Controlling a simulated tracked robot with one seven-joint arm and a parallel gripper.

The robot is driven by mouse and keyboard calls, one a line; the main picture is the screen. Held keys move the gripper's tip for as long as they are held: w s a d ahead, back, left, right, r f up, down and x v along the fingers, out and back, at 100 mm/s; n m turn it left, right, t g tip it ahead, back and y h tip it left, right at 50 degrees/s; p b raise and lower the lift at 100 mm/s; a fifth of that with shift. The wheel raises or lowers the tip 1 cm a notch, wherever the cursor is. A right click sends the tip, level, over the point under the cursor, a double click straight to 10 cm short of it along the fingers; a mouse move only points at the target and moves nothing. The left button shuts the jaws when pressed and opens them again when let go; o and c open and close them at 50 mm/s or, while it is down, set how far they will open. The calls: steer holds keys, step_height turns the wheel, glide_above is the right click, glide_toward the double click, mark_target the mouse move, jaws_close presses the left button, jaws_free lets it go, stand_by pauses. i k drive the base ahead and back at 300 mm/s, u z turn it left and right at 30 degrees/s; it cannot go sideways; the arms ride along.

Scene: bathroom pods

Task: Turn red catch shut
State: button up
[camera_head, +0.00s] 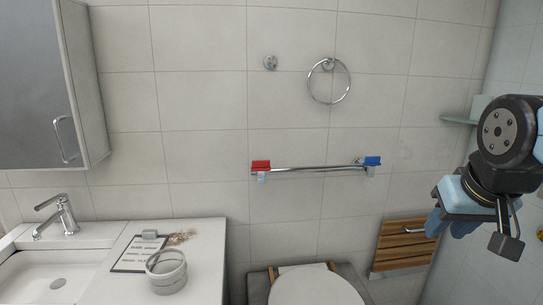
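The red catch (261,166) sits at the left end of a chrome bar (312,168) fixed to the tiled wall. A small pale piece shows just below it. A blue catch (372,161) sits at the bar's right end. I cannot tell from here how far either catch is turned. My gripper (452,222) hangs at the right side of the view, pale blue with dark parts. It is well to the right of and lower than the red catch, and touches neither catch. Its fingers are small and partly overlapped, so their opening is unclear.
A toilet (315,288) stands below the bar. A wooden slatted panel (403,246) is on the wall at right. A counter (205,250) with a round container (166,272) and a sink (45,280) are at left. A chrome ring (328,98) hangs above the bar.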

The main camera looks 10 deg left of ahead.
mark_target(263, 165)
steer(key=z, duration=1)
steer(key=k, duration=0.8)
steer(key=z, duration=0.8)
steer(key=i, duration=0.1)
steer(key=u, duration=2.35)
steer(key=i, duration=1)
steer(key=z, duration=0.15)
steer(key=k, duration=0.35)
steer(key=u, duration=0.05)
